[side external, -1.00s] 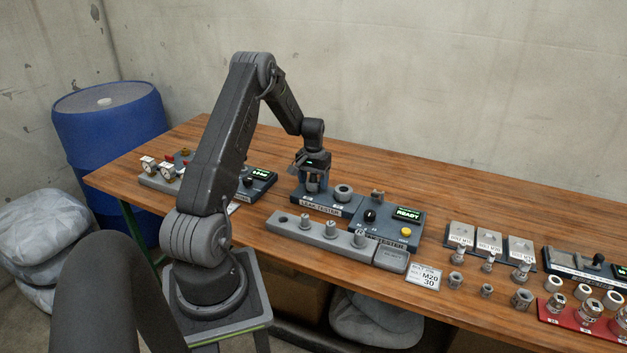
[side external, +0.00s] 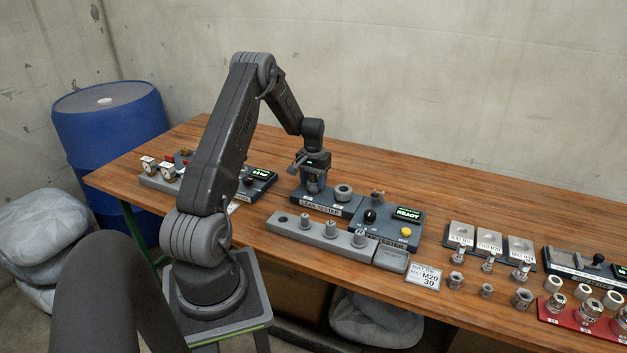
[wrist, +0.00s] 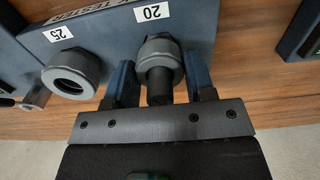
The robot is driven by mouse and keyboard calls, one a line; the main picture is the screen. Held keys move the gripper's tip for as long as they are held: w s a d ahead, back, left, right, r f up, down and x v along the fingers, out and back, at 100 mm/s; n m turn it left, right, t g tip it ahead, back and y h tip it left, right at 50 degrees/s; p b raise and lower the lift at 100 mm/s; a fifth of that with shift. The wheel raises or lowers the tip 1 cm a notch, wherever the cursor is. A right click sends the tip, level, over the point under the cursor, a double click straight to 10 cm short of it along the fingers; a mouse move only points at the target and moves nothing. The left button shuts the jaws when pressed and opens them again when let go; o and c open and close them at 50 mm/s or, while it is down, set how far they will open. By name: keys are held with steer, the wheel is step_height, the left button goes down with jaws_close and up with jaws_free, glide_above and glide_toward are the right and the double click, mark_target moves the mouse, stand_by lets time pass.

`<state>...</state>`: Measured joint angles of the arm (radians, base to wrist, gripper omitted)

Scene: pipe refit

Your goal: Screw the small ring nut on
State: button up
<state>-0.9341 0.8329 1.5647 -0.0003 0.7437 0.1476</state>
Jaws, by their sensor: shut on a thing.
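The small ring nut (wrist: 161,52) is a grey collar at the port marked 20 on the leak tester (side external: 330,208). A dark round stem (wrist: 159,86) sticks out of its middle in the wrist view. My gripper (wrist: 160,84) has its two blue fingers on either side of the nut and is shut on it. In the side view my gripper (side external: 313,186) points down over the left port, and its fingers hide most of the nut. How far the nut is on its thread cannot be told.
A larger ring (wrist: 70,74) sits at the neighbouring port marked 25, close beside the fingers. A grey rack (side external: 321,237) with several pegs stands in front. A control box (side external: 388,222) reading READY stands to the right. Loose fittings lie farther right. The table behind is clear.

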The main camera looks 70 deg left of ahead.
steer(key=m, duration=0.6)
stand_by(0.3)
steer(key=shift+m, duration=0.6)
steer(key=m, duration=0.3)
steer(key=shift+m, duration=0.9)
steer(key=m, duration=0.3)
steer(key=shift+m, duration=1.5)
